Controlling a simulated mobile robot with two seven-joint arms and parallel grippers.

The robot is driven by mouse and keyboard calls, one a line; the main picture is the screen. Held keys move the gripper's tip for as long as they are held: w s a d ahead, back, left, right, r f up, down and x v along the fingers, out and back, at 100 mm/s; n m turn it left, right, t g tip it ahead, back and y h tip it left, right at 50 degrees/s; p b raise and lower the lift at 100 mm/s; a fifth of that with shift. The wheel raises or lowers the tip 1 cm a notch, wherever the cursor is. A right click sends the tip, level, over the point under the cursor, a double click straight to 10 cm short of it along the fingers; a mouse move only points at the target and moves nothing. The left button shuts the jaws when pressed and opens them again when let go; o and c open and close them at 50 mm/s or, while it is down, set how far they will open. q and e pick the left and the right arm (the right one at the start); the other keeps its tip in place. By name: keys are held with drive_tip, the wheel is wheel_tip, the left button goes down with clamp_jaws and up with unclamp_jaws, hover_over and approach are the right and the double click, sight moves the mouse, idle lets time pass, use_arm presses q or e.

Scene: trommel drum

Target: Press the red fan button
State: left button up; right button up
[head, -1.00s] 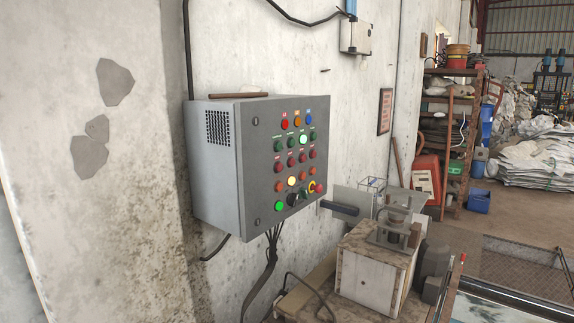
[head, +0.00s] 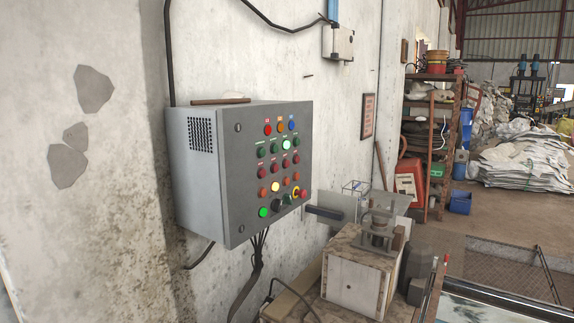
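A grey control box (head: 225,200) hangs on the wall left of the middle in the head view. Its front carries rows of buttons and lamps. A row of dark red buttons (head: 274,167) runs across the middle, below a row of green ones (head: 274,148). The labels are too small to read, so I cannot tell which red button is the fan's. A brighter red lamp or button (head: 267,129) is at the top left, and a red knob with a yellow ring (head: 297,192) is at the lower right. Neither of my grippers is in view.
A wooden-sided machine (head: 352,285) on a bench stands below and right of the box. A dark bar (head: 325,213) juts out near the box's lower right corner. Cables (head: 250,285) hang beneath. A rusty shelf (head: 440,140) and white sacks (head: 525,160) are farther back.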

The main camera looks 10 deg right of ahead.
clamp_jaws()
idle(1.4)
